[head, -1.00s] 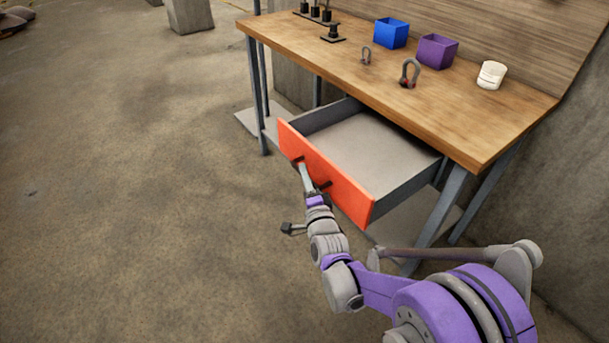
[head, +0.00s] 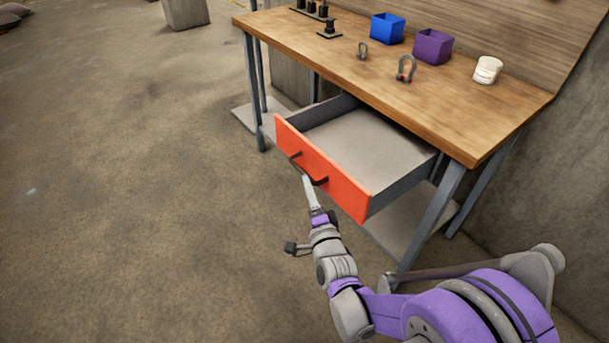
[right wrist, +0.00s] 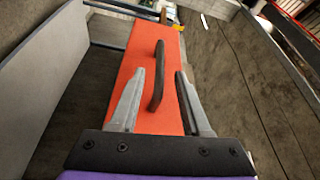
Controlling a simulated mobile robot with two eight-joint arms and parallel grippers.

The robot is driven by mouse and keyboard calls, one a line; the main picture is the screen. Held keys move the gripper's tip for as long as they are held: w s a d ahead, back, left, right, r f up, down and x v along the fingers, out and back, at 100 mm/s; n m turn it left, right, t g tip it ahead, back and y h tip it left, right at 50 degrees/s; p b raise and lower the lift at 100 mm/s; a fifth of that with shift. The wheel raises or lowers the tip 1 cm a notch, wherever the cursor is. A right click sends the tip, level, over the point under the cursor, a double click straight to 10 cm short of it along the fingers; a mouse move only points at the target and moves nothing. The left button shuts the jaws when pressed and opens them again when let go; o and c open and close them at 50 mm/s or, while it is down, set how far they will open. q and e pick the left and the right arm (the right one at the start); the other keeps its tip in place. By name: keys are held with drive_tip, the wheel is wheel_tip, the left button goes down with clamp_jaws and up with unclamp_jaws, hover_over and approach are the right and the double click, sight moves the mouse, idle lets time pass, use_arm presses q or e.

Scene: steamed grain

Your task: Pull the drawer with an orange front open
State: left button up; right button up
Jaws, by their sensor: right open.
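The drawer with the orange front (head: 335,185) stands pulled out from under the workbench, and its grey inside is empty. Its dark bar handle (head: 309,170) also shows in the right wrist view (right wrist: 157,75). My right gripper (head: 306,182) is open, with its fingertips just in front of the handle. In the right wrist view, the two fingers (right wrist: 162,78) stand apart on either side of the handle's near end, and neither looks closed on it. My left gripper is not in view.
The wooden workbench (head: 430,120) carries a blue bin (head: 387,28), a purple bin (head: 432,46), a white cup (head: 487,70), two shackles (head: 405,69) and dark posts (head: 329,28). Its metal legs (head: 432,218) stand beside the drawer.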

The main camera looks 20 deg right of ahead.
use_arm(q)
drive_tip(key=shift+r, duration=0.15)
use_arm(e)
drive_tip(key=s, duration=0.4)
drive_tip(key=shift+s+f, duration=0.15)
drive_tip(key=shift+f, duration=0.05)
drive_tip(key=shift+a, duration=0.1)
drive_tip(key=s+f+n+g, duration=0.4)
drive_tip(key=s+n+g, duration=0.35)
drive_tip(key=s, duration=0.55)
drive_tip(key=s+f+n+g, duration=0.4)
drive_tip(key=s+n+g, duration=0.4)
drive_tip(key=s, duration=0.5)
use_arm(q)
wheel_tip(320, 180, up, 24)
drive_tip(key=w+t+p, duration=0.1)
drive_tip(key=p, duration=2)
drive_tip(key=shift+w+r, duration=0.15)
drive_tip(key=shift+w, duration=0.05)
use_arm(e)
wheel_tip(320, 180, up, 24)
drive_tip(key=w+t, duration=0.1)
drive_tip(key=t, duration=0.1)
drive_tip(key=shift+w+d+n+y, duration=0.3)
drive_tip(key=shift+d+n, duration=0.1)
drive_tip(key=shift+n, duration=0.05)
